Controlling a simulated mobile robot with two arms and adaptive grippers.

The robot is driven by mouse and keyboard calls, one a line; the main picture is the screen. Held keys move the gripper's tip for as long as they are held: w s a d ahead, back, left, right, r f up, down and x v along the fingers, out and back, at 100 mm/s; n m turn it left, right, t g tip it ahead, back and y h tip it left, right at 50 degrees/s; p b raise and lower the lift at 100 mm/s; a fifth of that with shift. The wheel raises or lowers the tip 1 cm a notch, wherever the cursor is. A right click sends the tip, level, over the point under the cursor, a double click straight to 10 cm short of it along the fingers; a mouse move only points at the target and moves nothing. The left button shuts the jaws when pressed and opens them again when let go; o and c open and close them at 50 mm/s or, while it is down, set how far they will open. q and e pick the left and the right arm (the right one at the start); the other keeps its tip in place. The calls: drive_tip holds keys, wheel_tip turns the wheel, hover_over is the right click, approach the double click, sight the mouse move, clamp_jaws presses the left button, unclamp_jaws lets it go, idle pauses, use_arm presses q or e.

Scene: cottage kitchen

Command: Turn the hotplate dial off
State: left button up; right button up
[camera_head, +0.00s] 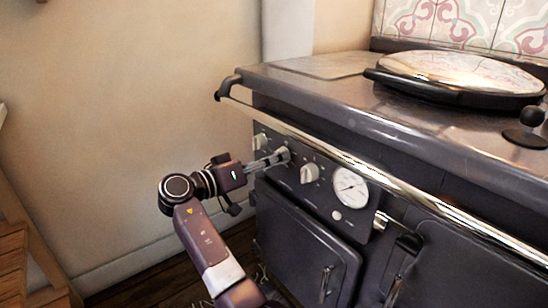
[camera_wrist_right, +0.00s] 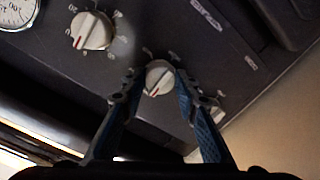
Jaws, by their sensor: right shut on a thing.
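Several pale dials sit on the stove's dark front panel. My right gripper (camera_head: 268,161) reaches in from the left and is shut on one dial (camera_head: 282,154), between two others. In the right wrist view this gripped dial (camera_wrist_right: 159,76) sits between the two blue-padded fingers (camera_wrist_right: 156,88), with a red mark at its lower edge. A larger neighbouring dial (camera_head: 309,173) is free; it shows in the wrist view (camera_wrist_right: 92,31) with numbers around it and a red mark. The far dial (camera_head: 260,141) is partly hidden in the wrist view by a finger. My left gripper is not in view.
A round gauge (camera_head: 350,188) is right of the dials. A shiny rail (camera_head: 330,150) runs along the stove's top front edge, above the panel. A round hotplate lid (camera_head: 460,73) lies on top. Oven doors (camera_head: 300,240) are below.

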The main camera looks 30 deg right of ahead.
drive_tip(key=o, duration=1.1)
drive_tip(key=shift+o, duration=0.2)
